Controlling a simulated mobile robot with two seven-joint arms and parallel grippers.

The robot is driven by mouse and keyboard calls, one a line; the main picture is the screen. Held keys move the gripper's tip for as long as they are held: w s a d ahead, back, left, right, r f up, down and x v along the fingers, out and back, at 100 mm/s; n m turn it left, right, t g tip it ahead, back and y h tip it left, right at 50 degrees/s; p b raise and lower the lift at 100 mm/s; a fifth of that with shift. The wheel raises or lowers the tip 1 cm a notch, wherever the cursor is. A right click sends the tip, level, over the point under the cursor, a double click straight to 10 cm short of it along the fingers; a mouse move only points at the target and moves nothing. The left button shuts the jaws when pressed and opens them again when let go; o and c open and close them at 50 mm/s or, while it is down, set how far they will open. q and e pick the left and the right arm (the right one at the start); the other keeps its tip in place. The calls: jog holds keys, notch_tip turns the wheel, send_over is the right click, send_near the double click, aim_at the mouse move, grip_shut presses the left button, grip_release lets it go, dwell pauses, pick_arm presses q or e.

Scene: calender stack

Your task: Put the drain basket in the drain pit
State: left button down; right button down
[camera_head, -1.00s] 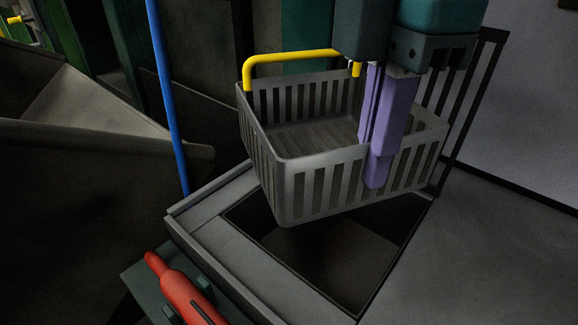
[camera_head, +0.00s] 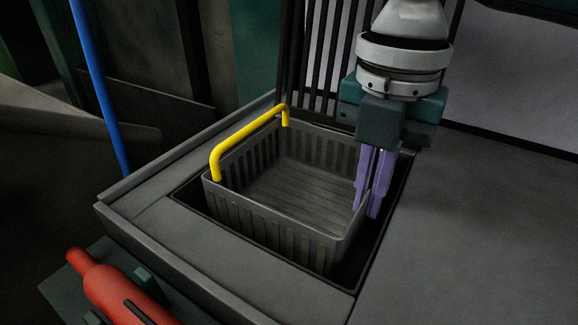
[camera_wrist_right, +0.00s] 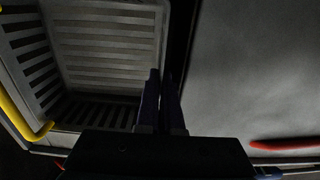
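The grey slatted drain basket (camera_head: 285,235) with its yellow handle (camera_head: 245,140) sits inside the dark rectangular drain pit (camera_head: 352,272). Its lower part is down in the pit, and I cannot tell whether it touches the floor. A dark gap shows between basket and pit edge at the right and front. My right gripper (camera_head: 369,190) has its purple fingers on both sides of the basket's right wall, close together. In the right wrist view the fingers (camera_wrist_right: 162,100) are at the wall of the basket (camera_wrist_right: 105,45). My left gripper is not in view.
A grey raised ledge (camera_head: 190,245) borders the pit on the left and front. A red rounded object (camera_head: 110,290) lies at the lower left. A blue pole (camera_head: 98,85) stands at the left.

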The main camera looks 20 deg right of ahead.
aim_at(361, 230)
notch_tip(361, 230, down, 7)
jog(key=b, duration=0.2)
jog(key=shift+r+b, duration=0.2)
jog(key=shift+b, duration=0.2)
jog(key=shift+r, duration=0.1)
jog(key=c, duration=1.3)
grip_release()
jog(key=shift+c, duration=0.2)
notch_tip(361, 230, up, 12)
jog(key=p, duration=0.6)
